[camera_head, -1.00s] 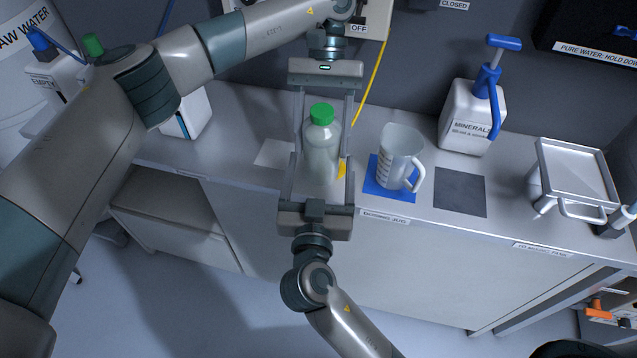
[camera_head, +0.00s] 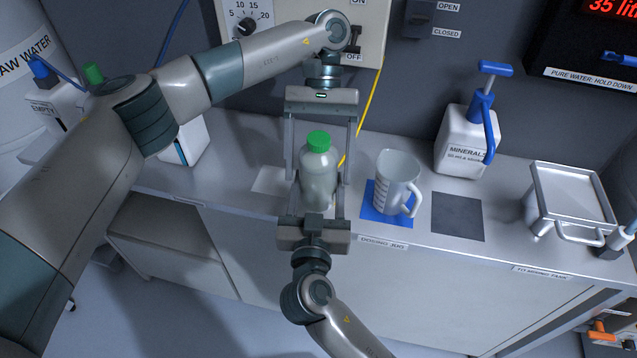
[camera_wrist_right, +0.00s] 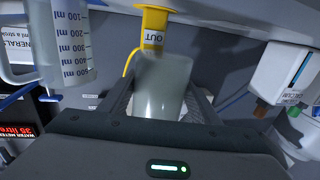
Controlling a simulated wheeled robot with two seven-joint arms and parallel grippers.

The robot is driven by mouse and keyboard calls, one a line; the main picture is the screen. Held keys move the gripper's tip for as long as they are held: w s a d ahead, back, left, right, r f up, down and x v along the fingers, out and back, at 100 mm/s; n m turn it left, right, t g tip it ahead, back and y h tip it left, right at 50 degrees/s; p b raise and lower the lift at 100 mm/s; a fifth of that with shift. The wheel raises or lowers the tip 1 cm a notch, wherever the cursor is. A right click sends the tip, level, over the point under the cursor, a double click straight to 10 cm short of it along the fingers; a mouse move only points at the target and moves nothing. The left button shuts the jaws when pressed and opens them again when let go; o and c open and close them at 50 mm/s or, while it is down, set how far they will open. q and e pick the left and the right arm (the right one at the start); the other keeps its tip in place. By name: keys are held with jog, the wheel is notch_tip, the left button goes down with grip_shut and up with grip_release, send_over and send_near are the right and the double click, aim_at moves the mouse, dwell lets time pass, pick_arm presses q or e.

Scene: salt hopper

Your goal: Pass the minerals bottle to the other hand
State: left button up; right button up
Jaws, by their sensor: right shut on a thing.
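A pale, translucent bottle with a green cap (camera_head: 317,165) is upright between my two grippers in the head view. I cannot read a label on it. My right gripper (camera_head: 322,203) comes up from below and is shut on its lower part. The wrist view shows the bottle (camera_wrist_right: 163,88) between the right fingers. My left gripper (camera_head: 320,177) comes from above. Its fingers stand wide on both sides of the bottle, with small gaps, so it is open. A white pump jug labelled MINERALS (camera_head: 462,140) stands at the back right of the bench.
A clear measuring jug (camera_head: 397,180) stands on a blue mat (camera_head: 372,212), right of the grippers. A bare dark square (camera_head: 457,216) and a metal lidded vessel (camera_head: 570,193) lie further right. A yellow OUT piece (camera_wrist_right: 154,22) is beyond the bottle. A control box (camera_head: 300,15) is behind.

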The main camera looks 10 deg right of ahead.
pick_arm(q)
jog(key=shift+r, duration=0.15)
jog(key=v, duration=1.1)
jog(key=shift+w+r, duration=0.25)
jog(key=shift+w, duration=0.05)
dwell(0.6)
